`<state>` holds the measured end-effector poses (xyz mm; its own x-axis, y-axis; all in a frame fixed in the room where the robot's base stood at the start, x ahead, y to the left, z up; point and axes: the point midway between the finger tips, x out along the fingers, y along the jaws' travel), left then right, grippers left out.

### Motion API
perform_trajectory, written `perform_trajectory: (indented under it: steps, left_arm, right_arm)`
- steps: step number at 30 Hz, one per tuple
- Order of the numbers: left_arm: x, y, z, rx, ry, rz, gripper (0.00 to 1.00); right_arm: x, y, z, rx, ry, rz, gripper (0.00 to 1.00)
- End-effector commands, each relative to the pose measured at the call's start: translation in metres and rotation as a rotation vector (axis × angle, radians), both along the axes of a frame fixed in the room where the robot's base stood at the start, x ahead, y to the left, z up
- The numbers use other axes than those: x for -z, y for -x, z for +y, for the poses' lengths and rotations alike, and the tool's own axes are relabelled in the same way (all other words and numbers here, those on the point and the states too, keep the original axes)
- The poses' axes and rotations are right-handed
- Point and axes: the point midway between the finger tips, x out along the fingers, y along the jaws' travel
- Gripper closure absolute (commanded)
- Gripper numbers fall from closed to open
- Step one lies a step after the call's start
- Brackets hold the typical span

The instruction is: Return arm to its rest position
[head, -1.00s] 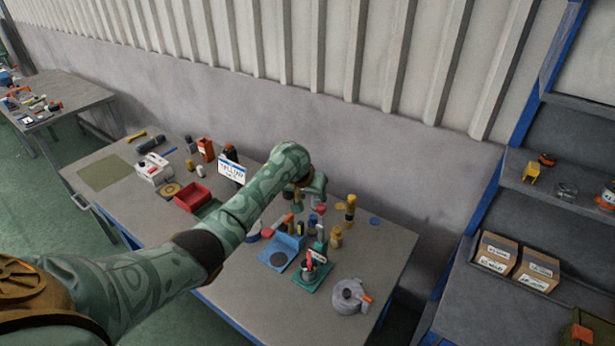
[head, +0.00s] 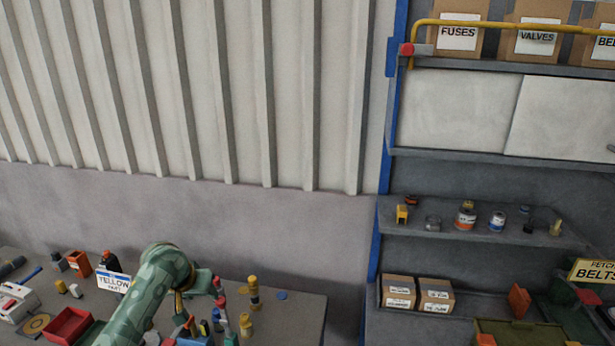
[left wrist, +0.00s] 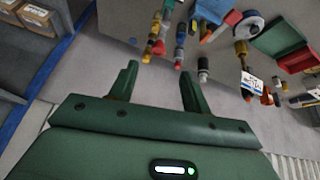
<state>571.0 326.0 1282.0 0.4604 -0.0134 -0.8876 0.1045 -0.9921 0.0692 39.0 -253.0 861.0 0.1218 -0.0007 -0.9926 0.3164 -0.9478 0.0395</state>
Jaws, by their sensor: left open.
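My left arm (head: 152,292) is green with a leaf-like pattern. In the head view it rises from the bottom left and bends over the workbench (head: 295,312). Its gripper is mostly hidden behind the bend there. In the left wrist view my left gripper (left wrist: 158,69) has its two green fingers spread apart with nothing between them. Small tools and bottles on the bench lie beyond the fingertips in that view. My right gripper does not show.
A blue-framed shelf with cardboard boxes (head: 398,291) is at the right. The wall (head: 290,228) is behind the bench.

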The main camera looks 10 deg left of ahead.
Motion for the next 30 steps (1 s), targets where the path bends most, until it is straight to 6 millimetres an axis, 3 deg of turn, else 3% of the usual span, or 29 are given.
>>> perform_trajectory:
  steps: [3, 6, 9, 15, 25, 30]
  left_arm:
    - [0.037, 0.05, -0.02, 0.136, -0.136, -0.002, 0.52]
    - [0.056, 0.108, -0.035, 0.271, -0.289, -0.02, 0.52]
    - [0.058, 0.157, -0.042, 0.364, -0.41, -0.033, 0.52]
    - [0.042, 0.227, -0.042, 0.461, -0.576, -0.038, 0.52]
    - [-0.007, 0.314, -0.027, 0.536, -0.785, -0.004, 0.52]
    - [0.061, 0.304, -0.036, 0.561, -0.736, 0.012, 0.52]
  right_arm:
    - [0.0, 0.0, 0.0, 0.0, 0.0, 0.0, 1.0]
    - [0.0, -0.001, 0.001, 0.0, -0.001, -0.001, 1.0]
    - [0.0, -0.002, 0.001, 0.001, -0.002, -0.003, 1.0]
    - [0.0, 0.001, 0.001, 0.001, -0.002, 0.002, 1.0]
    - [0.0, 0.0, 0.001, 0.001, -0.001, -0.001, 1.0]
    - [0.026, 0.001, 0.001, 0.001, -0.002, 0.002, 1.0]
